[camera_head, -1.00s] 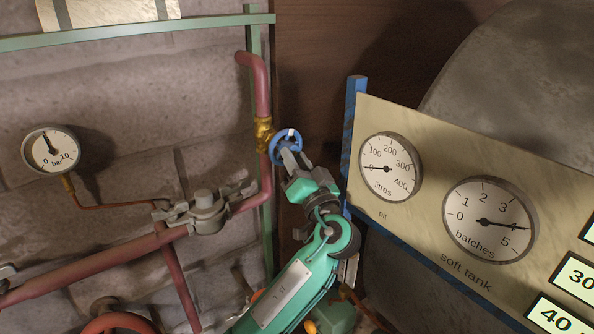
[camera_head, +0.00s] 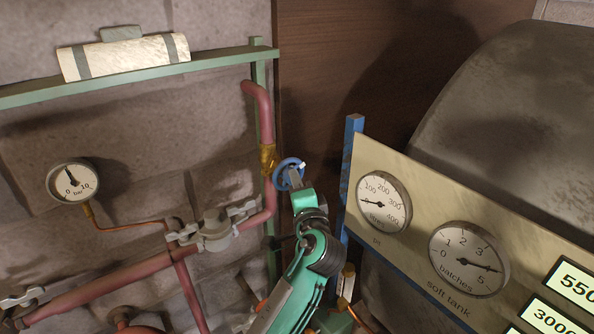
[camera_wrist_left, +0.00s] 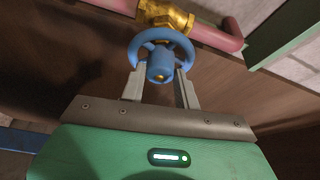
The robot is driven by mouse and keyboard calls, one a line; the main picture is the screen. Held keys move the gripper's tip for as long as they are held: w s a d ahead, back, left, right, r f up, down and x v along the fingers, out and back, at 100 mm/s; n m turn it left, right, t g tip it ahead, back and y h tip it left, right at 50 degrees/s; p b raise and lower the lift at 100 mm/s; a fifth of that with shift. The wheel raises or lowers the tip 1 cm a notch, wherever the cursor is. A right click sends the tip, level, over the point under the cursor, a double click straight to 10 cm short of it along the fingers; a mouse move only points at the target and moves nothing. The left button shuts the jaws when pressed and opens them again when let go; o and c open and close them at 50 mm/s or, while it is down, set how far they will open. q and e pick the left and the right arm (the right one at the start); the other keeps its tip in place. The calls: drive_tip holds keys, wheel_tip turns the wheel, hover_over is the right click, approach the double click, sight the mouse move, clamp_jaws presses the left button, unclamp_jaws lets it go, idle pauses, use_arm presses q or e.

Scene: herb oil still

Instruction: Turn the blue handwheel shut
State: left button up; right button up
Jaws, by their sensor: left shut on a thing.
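The blue handwheel (camera_head: 280,167) sits on a brass valve (camera_head: 268,158) in the red pipe, at the middle of the head view. In the left wrist view the handwheel (camera_wrist_left: 160,66) is at the top centre, in front of the brass valve body (camera_wrist_left: 166,14). My left gripper (camera_head: 294,177) reaches it from below. In the left wrist view the fingers of my left gripper (camera_wrist_left: 160,78) are on either side of the wheel's hub, shut on the wheel. A pale spot shows on the wheel's upper right in the head view. My right gripper is not in view.
A gauge panel (camera_head: 408,243) on a blue post (camera_head: 350,160) stands close to the right of my left arm. A grey clamp fitting (camera_head: 215,230) and a pressure gauge (camera_head: 73,183) are at left. A green shelf rail (camera_head: 130,78) runs above.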

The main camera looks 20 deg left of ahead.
use_arm(q)
drive_tip(key=shift+r+m+g+h+p, duration=0.15)
drive_tip(key=shift+m+g+h+p, duration=0.2)
drive_tip(key=shift+m+p, duration=0.55)
drive_tip(key=shift+r+m+g+h+p, duration=0.15)
drive_tip(key=shift+m+g+p, duration=0.3)
drive_tip(key=shift+m, duration=0.95)
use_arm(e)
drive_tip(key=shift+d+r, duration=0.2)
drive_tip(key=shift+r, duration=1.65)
use_arm(q)
drive_tip(key=shift+f, duration=0.1)
drive_tip(key=o, duration=1)
drive_tip(key=shift+c, duration=0.2)
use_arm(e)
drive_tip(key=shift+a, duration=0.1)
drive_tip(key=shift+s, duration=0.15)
